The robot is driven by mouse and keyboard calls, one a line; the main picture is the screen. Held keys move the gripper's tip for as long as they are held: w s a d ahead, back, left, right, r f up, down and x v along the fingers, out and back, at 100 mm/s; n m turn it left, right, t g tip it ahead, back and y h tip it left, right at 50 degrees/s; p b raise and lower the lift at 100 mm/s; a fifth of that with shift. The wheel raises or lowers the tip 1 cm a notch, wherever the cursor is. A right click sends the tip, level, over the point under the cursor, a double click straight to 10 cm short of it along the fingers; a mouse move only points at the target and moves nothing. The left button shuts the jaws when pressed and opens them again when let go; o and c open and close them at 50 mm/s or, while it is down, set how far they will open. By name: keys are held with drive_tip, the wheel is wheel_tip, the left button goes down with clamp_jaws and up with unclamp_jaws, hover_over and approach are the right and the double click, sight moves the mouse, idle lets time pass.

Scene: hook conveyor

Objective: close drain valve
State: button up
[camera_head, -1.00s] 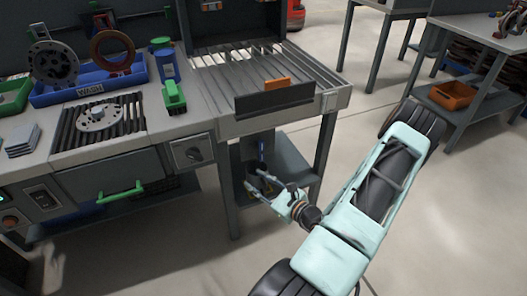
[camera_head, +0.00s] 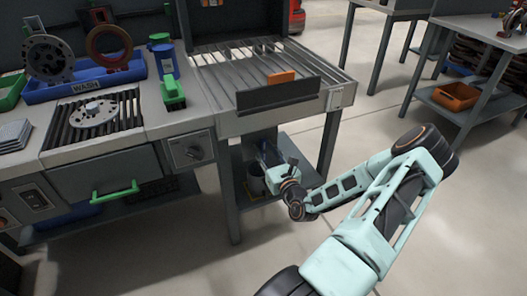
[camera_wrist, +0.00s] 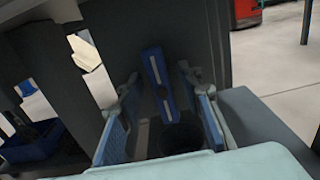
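The drain valve shows as a blue lever (camera_wrist: 158,85) with a pale stripe, mounted on the dark panel under the bench. It stands nearly upright, leaning slightly, in the middle of the wrist view. My gripper (camera_wrist: 160,100) is open, with one blue-padded finger on each side of the lever. I see gaps between the lever and both fingers; how deep the lever sits between them is hard to tell. In the head view my gripper (camera_head: 274,165) is below the slatted drain top, and the lever is mostly hidden there.
A dark round container (camera_wrist: 180,138) stands below the lever. A bench leg (camera_head: 328,145) is to the right, and a lower shelf (camera_head: 296,158) lies under the slatted top (camera_head: 262,68). A grey panel with a knob (camera_head: 192,151) is on the bench front. Floor at right is open.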

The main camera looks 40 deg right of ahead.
drive_tip(key=shift+w+d, duration=0.1)
drive_tip(key=shift+w, duration=0.4)
drive_tip(key=shift+c, duration=0.2)
clamp_jaws()
